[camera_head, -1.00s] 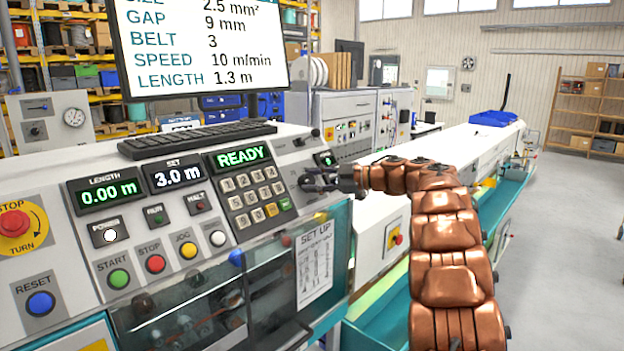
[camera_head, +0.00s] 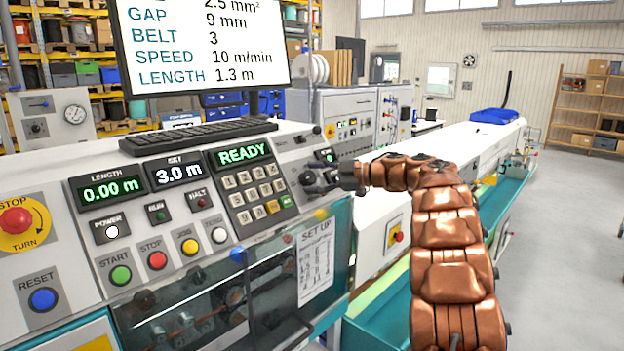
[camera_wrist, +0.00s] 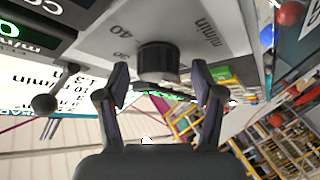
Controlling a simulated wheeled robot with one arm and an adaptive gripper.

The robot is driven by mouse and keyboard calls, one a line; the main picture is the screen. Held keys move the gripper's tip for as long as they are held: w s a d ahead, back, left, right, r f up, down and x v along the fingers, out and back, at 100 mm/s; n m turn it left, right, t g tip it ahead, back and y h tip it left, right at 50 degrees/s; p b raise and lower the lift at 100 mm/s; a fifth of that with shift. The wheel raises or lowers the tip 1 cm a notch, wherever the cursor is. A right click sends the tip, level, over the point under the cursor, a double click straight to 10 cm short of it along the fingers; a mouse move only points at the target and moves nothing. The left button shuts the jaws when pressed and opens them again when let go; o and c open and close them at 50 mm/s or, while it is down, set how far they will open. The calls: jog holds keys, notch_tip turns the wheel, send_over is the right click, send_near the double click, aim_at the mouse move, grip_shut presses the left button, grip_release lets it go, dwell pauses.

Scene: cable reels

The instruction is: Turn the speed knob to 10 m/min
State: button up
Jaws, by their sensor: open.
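The speed knob (camera_wrist: 158,62) is a dark ribbed cylinder on a grey panel with "40" and "m/min" printed around it in the wrist view. Its pointer cannot be made out. My gripper (camera_wrist: 160,92) is open, its two fingers spread to either side just short of the knob, with no clear contact. In the head view my gripper (camera_head: 328,182) is at the right end of the console, in front of the knob's panel, and largely hides it. The monitor (camera_head: 200,45) lists SPEED 10 m/min. A small green-lit display (camera_head: 327,156) sits above the gripper, too small to read.
A keypad (camera_head: 258,192) and the READY display (camera_head: 240,154) lie left of my gripper. Several push buttons and a red stop button (camera_head: 16,220) are further left. A keyboard (camera_head: 198,137) lies on the console top. A clear guard is below.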

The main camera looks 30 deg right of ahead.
jog(key=v, duration=1.2)
dwell(0.4)
